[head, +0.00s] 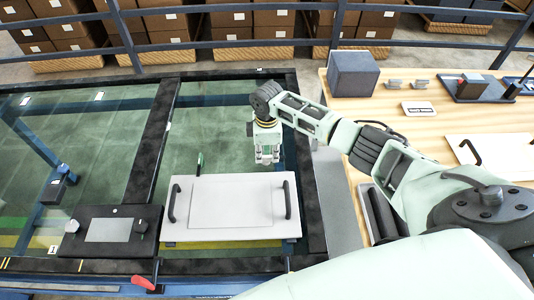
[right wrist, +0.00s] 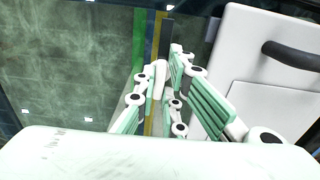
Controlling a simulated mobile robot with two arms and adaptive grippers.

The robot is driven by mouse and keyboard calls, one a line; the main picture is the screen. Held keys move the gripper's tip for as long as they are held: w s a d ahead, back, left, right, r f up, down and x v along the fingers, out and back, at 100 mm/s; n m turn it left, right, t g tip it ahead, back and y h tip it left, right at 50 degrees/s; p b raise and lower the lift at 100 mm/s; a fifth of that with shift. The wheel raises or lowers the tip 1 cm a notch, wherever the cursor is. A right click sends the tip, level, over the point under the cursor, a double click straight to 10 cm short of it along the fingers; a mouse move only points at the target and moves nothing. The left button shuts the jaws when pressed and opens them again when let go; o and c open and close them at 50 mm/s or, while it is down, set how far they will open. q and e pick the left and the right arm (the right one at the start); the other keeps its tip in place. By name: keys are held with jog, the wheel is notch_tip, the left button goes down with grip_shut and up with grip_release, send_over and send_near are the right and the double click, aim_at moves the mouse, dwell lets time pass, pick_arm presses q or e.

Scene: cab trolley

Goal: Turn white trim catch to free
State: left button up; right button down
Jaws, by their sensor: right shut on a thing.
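The white trim panel (head: 230,207) lies flat on the glass-topped frame, with a black handle at each side. Its edge and one handle also show in the right wrist view (right wrist: 268,85). My right gripper (head: 267,158) is just beyond the panel's far edge, right of its middle, pointing down. In the right wrist view its fingers (right wrist: 160,85) are close together beside the panel's edge. My left gripper is out of view.
A wooden table (head: 440,125) on the right carries a grey box (head: 353,74) and another white panel (head: 497,151). A blue rail (head: 220,44) runs behind.

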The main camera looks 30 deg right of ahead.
aim_at(267, 156)
jog(key=shift+w, duration=0.1)
jog(key=c, duration=1.8)
grip_release()
jog(key=shift+c, duration=0.2)
notch_tip(267, 156, up, 12)
